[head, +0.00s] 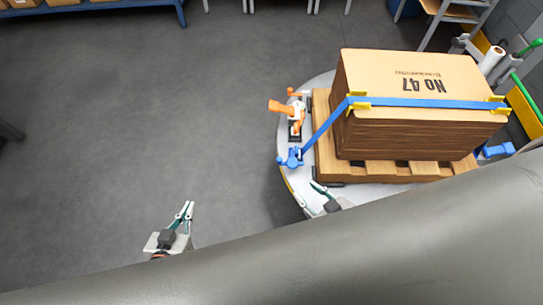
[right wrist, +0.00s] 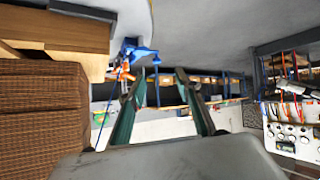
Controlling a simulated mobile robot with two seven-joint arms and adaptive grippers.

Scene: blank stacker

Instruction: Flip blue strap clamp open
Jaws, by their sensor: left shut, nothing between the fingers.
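The blue strap clamp (head: 293,158) is at the left edge of the round white table, at the lower end of the blue strap (head: 325,125). The strap runs up and over the cardboard stack (head: 405,80). Whether the clamp's lever is up or down is too small to tell. A blue clamp also shows in the right wrist view (right wrist: 138,50), beyond the fingers. My right gripper (head: 318,188) is just below and right of the clamp, apart from it; its fingers (right wrist: 160,75) are spread and empty. My left gripper (head: 188,206) is shut and empty over the floor.
The stack sits on a wooden pallet (head: 325,160) on the white table (head: 300,185). An orange clamp (head: 290,107) stands behind the blue one. Another blue clamp (head: 495,150) is at the pallet's right. Open grey floor (head: 130,120) lies left.

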